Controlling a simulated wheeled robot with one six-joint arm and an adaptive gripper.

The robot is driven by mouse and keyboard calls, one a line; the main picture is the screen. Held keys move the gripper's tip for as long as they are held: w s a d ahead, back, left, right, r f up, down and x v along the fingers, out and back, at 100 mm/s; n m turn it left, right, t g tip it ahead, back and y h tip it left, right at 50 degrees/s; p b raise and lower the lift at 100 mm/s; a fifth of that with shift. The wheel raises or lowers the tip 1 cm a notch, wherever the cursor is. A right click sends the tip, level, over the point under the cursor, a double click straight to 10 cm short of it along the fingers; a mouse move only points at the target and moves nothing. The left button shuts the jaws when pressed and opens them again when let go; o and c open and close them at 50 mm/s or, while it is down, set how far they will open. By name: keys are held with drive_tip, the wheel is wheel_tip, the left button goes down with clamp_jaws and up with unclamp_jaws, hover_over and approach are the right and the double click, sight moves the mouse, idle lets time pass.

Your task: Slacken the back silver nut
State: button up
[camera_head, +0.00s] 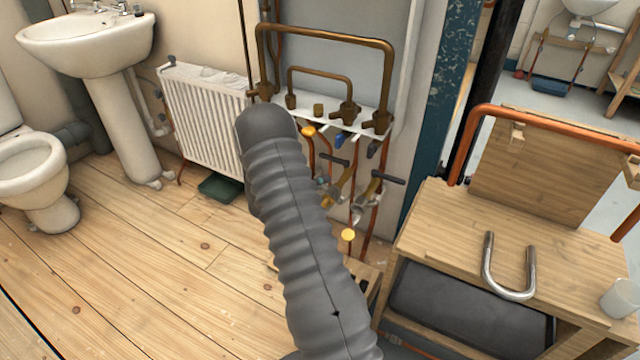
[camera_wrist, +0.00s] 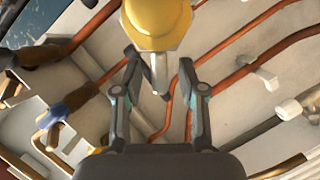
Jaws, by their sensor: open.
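I cannot make out the back silver nut for certain in either view. In the wrist view, my gripper (camera_wrist: 158,62) is open. A brass-yellow cap (camera_wrist: 157,22) lies just beyond its fingertips, with a narrow silver stem (camera_wrist: 160,76) showing between the fingers. I cannot tell whether the fingers touch them. In the head view, my grey arm covers the gripper and part of the pipework. Small silver fittings (camera_head: 357,212) show on the pipes right of my arm, too small to tell apart.
Copper pipes (camera_wrist: 265,60) and a blue-collared fitting (camera_wrist: 58,113) surround the gripper. In the head view, a brass pipe frame (camera_head: 325,34) stands above the valves. A white radiator (camera_head: 203,115) is left; a wooden bench (camera_head: 455,225) with a U-shaped pipe (camera_head: 510,292) is right.

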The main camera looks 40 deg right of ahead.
clamp_jaws()
drive_tip(key=shift+f+b, duration=0.15)
drive_tip(key=shift+b, duration=0.2)
drive_tip(key=shift+f+n+h+b, duration=0.85)
drive_tip(key=shift+f+n+b, duration=0.1)
drive_tip(key=shift+n+b, duration=1.3)
drive_tip(key=shift+f+n+h+b, duration=0.95)
drive_tip(key=shift+n+b, duration=1.15)
drive_tip(key=shift+b, duration=0.3)
drive_tip(key=shift+f+n+h+b, duration=0.8)
drive_tip(key=shift+f+n+b, duration=0.2)
drive_tip(key=shift+n+b, duration=1.25)
unclamp_jaws()
